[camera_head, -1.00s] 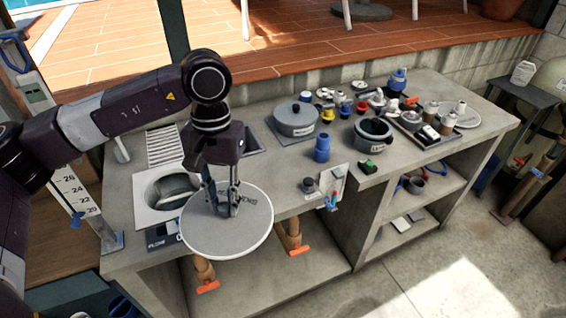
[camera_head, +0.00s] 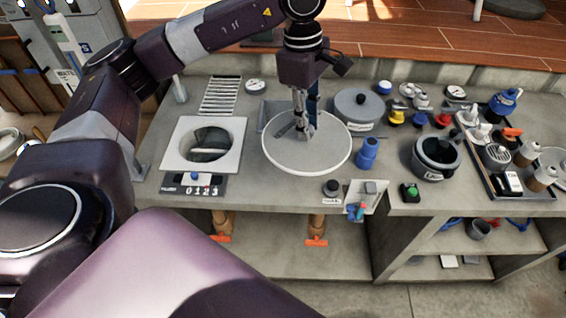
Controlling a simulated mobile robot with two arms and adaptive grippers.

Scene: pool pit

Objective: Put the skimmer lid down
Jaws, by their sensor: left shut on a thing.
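The skimmer lid (camera_head: 325,158) is a round, light grey disc with a pale rim. It is to the right of the skimmer opening, over the grey bench. My left gripper (camera_head: 304,132) is shut on the lid near its middle, from above. I cannot tell whether the lid touches the bench or hangs just over it. The skimmer (camera_head: 231,162) is a square white frame with a round open hole, uncovered. My right gripper is not in view.
A lidded grey pot (camera_head: 360,106) stands just behind the lid's right side. A blue fitting (camera_head: 367,154) stands close to its right. A dark knob (camera_head: 331,188) is near the bench's front edge. A slotted grate (camera_head: 221,95) lies behind the skimmer. Fittings crowd the right.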

